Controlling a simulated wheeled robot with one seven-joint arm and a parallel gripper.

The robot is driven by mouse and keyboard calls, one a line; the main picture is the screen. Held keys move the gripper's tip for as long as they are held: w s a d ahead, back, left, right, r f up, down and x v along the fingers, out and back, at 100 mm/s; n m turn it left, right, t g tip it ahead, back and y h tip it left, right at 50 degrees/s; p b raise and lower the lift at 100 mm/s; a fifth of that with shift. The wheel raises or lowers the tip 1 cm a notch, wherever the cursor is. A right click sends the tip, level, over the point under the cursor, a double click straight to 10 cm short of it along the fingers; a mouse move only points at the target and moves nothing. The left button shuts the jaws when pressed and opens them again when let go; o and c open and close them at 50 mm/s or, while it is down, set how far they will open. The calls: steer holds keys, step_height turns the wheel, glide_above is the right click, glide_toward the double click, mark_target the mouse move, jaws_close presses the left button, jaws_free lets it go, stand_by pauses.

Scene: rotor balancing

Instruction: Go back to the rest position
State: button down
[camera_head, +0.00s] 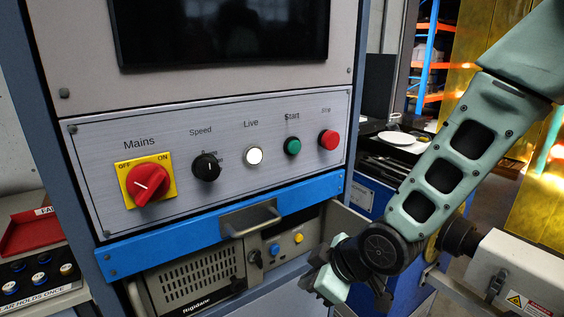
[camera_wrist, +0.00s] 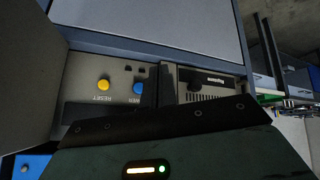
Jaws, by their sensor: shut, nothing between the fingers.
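My gripper (camera_head: 322,284) is at the lower middle of the head view, at the end of my pale green arm. It is small and partly dark there, shut and empty. It is in front of the lower right part of the cabinet, just below and right of the Rigidane unit (camera_head: 192,277). The fingertips are not clear in the wrist view.
The control panel (camera_head: 225,115) carries a red Mains switch (camera_head: 148,184), a black Speed knob (camera_head: 206,167), a white Live lamp (camera_head: 254,156), a green Start button (camera_head: 292,146) and a red button (camera_head: 328,140). A red tray (camera_head: 35,232) is at left.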

steer(key=s+d+r+m+g+h, duration=0.2)
steer(key=s+d+r+m, duration=0.1)
steer(key=s, duration=0.6)
steer(key=s+d+r+m+g+h, duration=0.2)
steer(key=s+d+r, duration=0.3)
steer(key=s, duration=0.5)
steer(key=shift+s+d+r+m+g+h, duration=0.2)
steer(key=shift+s+d+m+g+h, duration=0.15)
steer(key=shift+d+h, duration=0.3)
steer(key=shift+w, duration=0.1)
